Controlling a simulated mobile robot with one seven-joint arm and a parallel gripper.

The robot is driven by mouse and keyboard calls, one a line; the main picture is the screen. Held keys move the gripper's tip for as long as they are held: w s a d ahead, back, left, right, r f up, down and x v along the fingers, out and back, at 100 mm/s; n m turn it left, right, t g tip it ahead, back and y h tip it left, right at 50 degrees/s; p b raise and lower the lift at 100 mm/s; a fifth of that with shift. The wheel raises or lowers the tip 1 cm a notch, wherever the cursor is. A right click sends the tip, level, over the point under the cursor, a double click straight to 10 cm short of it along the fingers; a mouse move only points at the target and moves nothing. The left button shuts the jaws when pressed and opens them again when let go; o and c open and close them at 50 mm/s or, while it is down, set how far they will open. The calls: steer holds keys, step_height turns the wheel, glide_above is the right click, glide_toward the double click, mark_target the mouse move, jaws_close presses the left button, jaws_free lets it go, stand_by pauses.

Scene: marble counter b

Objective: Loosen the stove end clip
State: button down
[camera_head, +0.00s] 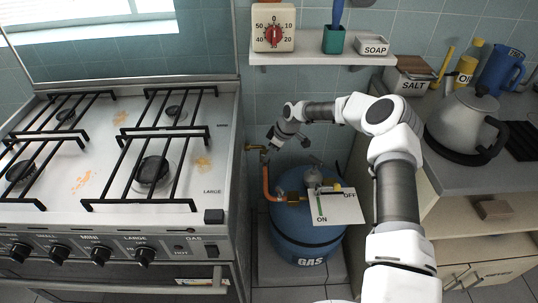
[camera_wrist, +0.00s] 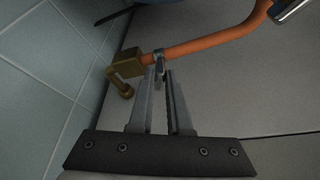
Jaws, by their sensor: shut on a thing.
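The stove end clip (camera_wrist: 158,60) is a small grey metal band around the hose, close to the fitting. My gripper (camera_wrist: 161,80) is shut on the clip's projecting part, with its fingertips just below the hose. In the head view my gripper (camera_head: 271,146) reaches down behind the gas cylinder, beside the brass fitting (camera_head: 255,148); the clip is too small to make out there. The hose (camera_head: 266,181) goes down and bends toward the cylinder.
The blue gas cylinder (camera_head: 300,235) stands between the stove (camera_head: 120,150) and the right counter. A white ON/OFF card (camera_head: 338,207) sits by its valve (camera_head: 313,178). A shelf (camera_head: 300,58) with a red-dial timer (camera_head: 273,28) is above my gripper. A kettle (camera_head: 466,125) stands right.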

steer(key=c, duration=0.9)
jaws_free()
steer(key=shift+o, duration=0.2)
steer(key=p+v, duration=0.3)
steer(key=v, duration=1.4)
steer(key=shift+d+r, duration=0.15)
steer(key=shift+s, duration=0.1)
steer(key=s+d+r+m+t+h+p, duration=0.1)
steer(key=s+d+r+m+h+p, duration=0.15)
steer(key=s+r, duration=0.9)
steer(key=s+d+r+m+h+p, duration=0.3)
steer(key=s+r, duration=0.5)
steer(key=r, duration=0.6)
steer(key=s+r+m+t+p, duration=0.1)
steer(key=s+r+m+p, duration=0.2)
steer(key=s, duration=0.6)
steer(key=s+r+m+t+y+p, duration=0.1)
steer(key=s+r+m+p, duration=0.2)
steer(key=s+r, duration=0.3)
steer(key=s+m, duration=0.1)
steer(key=s, duration=0.3)
steer(key=shift+s+d+t, duration=0.25)
steer(key=shift+s+t, duration=0.1)
steer(key=shift+t, duration=0.05)
